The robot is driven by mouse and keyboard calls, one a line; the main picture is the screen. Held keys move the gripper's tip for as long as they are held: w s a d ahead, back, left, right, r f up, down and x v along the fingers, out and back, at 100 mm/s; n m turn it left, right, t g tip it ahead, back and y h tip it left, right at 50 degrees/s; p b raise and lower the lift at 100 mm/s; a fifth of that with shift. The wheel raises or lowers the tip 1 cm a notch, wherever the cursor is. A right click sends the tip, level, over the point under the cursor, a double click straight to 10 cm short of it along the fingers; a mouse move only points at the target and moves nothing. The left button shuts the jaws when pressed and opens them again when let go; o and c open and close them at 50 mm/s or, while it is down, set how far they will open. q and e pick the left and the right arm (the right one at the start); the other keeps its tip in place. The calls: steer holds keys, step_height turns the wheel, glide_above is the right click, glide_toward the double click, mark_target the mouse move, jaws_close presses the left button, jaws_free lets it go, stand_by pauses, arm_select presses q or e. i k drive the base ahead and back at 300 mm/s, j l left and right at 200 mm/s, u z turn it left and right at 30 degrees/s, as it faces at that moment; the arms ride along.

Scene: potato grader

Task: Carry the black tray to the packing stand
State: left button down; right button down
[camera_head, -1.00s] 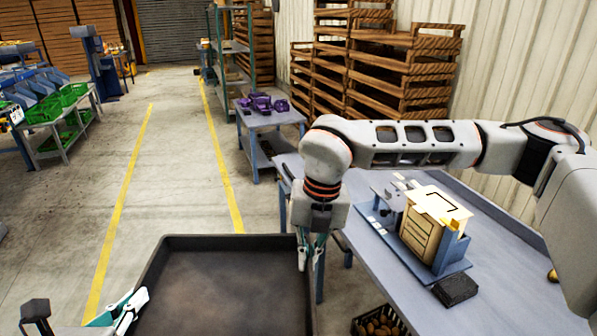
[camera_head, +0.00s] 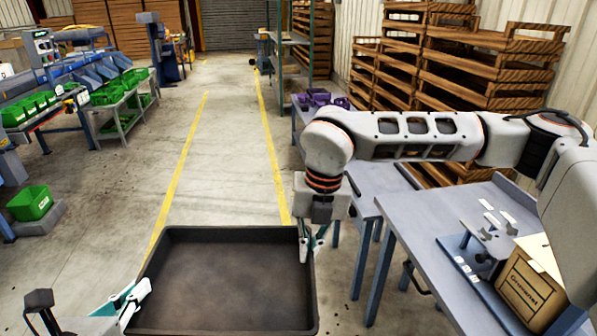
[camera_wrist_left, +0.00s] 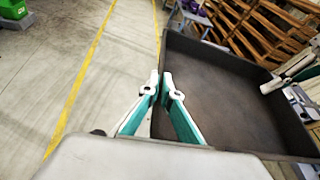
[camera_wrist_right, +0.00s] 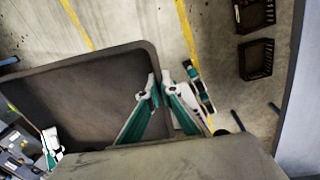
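The black tray (camera_head: 228,275) is a wide, shallow, empty rectangular tray held level in front of me above the floor. My left gripper (camera_head: 140,296) is shut on its left rim; the left wrist view shows the fingers (camera_wrist_left: 162,88) on either side of the tray wall. My right gripper (camera_head: 310,243) is shut on the right rim; the right wrist view shows its fingers (camera_wrist_right: 158,85) astride that wall. The near edge of the tray is partly cut off in the head view. I cannot tell which piece of furniture is the packing stand.
A grey-blue workbench (camera_head: 425,222) with a cardboard box (camera_head: 530,285) stands close on the right. A smaller table (camera_head: 362,187) is beyond it, before stacked wooden crates (camera_head: 480,75). A green bin (camera_head: 30,203) is at left. The aisle between yellow lines (camera_head: 230,130) is clear.

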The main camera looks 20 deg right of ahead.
mark_target(382, 182)
steer(key=i, duration=2.25)
steer(key=i+j+z, duration=0.1)
steer(key=i, duration=1)
steer(key=z, duration=2.6)
steer(key=j, duration=0.05)
